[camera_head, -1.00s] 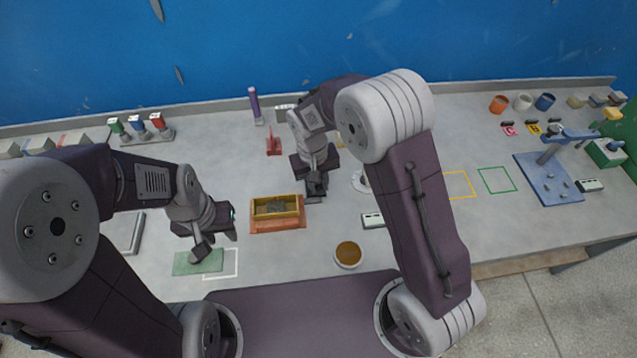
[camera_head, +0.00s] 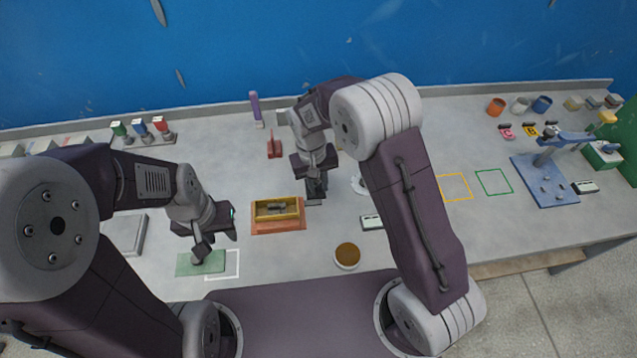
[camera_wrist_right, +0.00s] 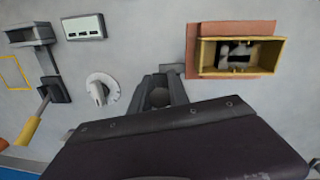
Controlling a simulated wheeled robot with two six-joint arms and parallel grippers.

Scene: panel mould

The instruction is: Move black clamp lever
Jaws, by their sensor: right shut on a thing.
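My right gripper (camera_wrist_right: 162,92) points down beside the mould and is shut on a small dark piece (camera_wrist_right: 159,98), which I take to be the black clamp lever. The fingers hide most of it. In the head view the right gripper (camera_head: 316,190) is just right of the mould, low over the bench. The mould is a yellow open box (camera_head: 278,217) on an orange-brown base (camera_head: 277,228), with a grey piece (camera_wrist_right: 238,54) inside. My left gripper (camera_head: 203,250) hangs over a green mat (camera_head: 188,265); its finger gap is unclear.
A white dial (camera_wrist_right: 100,88) and a small display box (camera_wrist_right: 83,27) lie near the right gripper. A bowl of brown material (camera_head: 347,255) stands in front. A red stand (camera_head: 275,146) and a purple stick (camera_head: 256,107) are behind. Yellow (camera_head: 456,187) and green outlines (camera_head: 494,182) are empty.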

